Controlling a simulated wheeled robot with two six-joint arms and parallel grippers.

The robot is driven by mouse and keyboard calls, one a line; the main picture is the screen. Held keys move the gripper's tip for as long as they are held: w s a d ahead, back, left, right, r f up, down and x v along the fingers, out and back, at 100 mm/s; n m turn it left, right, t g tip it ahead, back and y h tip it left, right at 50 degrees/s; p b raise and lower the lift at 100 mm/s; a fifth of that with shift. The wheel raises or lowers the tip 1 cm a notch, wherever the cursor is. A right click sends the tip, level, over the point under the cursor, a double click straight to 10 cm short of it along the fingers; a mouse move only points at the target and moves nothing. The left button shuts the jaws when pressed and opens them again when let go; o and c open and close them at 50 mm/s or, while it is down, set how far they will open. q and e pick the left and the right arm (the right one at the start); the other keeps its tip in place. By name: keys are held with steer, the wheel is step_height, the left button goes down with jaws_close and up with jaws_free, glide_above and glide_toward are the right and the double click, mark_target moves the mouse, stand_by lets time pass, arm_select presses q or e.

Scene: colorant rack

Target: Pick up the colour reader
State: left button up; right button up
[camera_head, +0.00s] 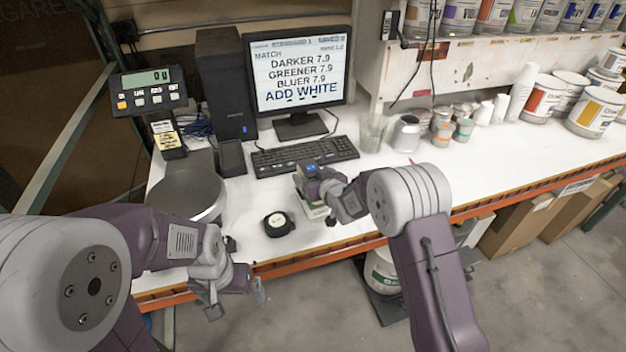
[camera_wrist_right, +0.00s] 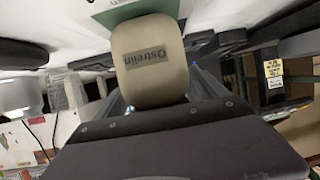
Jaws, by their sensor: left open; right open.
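The colour reader, which I take to be the beige rounded device (camera_wrist_right: 152,65) marked "Ostrelin", is between the fingers of my right gripper (camera_wrist_right: 160,88) in the right wrist view. In the head view a blue patch (camera_head: 311,168), perhaps its screen, shows at the right gripper (camera_head: 318,188) above the front of the bench. That gripper is open with its fingers on either side of the device; I cannot tell whether they touch it. A green and white card or pad (camera_head: 314,211) lies underneath. My left gripper (camera_head: 238,291) is open and empty in front of the bench edge.
A round black item (camera_head: 278,223) lies left of the right gripper on the white bench (camera_head: 345,236). A keyboard (camera_head: 305,156), monitor (camera_head: 298,75) and grey round pan (camera_head: 187,190) stand nearby. A glass (camera_head: 372,132) and several cans are to the right.

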mark_target(313, 169)
steer(key=shift+a, duration=0.1)
jaws_close()
steer(key=shift+r, duration=0.1)
steer(key=shift+r, duration=0.1)
step_height(313, 169, up, 4)
steer(key=shift+w+r+b, duration=0.1)
steer(key=shift+b, duration=0.25)
steer(key=s+d+r, duration=0.6)
steer(key=s+d, duration=0.2)
steer(key=shift+d+r, duration=0.25)
steer(key=shift+r, duration=0.05)
